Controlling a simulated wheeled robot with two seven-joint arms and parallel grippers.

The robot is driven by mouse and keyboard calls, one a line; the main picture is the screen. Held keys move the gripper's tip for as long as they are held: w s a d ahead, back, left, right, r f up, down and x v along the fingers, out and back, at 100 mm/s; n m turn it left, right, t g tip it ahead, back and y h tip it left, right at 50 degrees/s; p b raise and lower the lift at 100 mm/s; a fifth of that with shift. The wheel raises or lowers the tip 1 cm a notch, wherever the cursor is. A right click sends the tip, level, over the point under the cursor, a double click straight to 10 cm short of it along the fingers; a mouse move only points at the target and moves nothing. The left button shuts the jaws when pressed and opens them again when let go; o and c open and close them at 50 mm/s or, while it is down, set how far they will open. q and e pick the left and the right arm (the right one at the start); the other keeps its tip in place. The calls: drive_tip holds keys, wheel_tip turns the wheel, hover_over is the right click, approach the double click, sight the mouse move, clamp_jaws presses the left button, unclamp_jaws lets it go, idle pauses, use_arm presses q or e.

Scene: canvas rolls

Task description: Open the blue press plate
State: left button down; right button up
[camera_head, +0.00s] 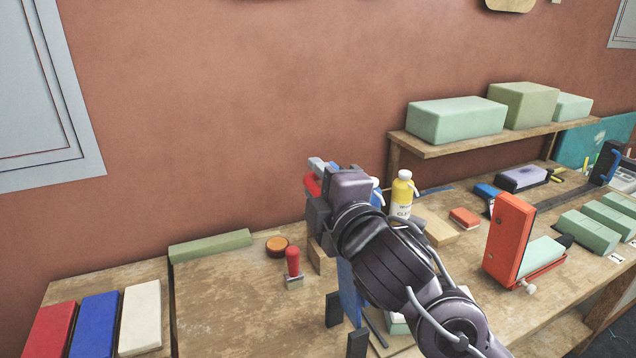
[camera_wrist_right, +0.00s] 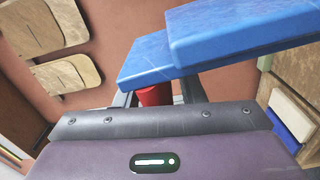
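The blue press plate (camera_head: 348,292) shows in the head view as a blue strip standing roughly upright behind my right arm, which hides much of it. In the right wrist view a large blue slab (camera_wrist_right: 240,35) overlaps a second blue slab (camera_wrist_right: 150,60), both close above my fingers. My right gripper (camera_head: 316,196) is over the table, left of the yellow bottle. In the wrist view its dark fingers (camera_wrist_right: 156,97) stand apart with something red between them; contact is unclear. My left gripper is not in view.
A red-handled stamp (camera_head: 292,262) and a round orange-brown tin (camera_head: 277,246) stand left of the arm. The yellow bottle (camera_head: 402,198) stands behind it. An orange press (camera_head: 510,240) with its plate upright stands to the right. Red, blue and white blocks lie at left.

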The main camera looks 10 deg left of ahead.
drive_tip(key=shift+d, duration=0.1)
drive_tip(key=b+v, duration=0.1)
drive_tip(key=v, duration=0.6)
drive_tip(key=shift+s, duration=0.3)
drive_tip(key=shift+d, duration=0.2)
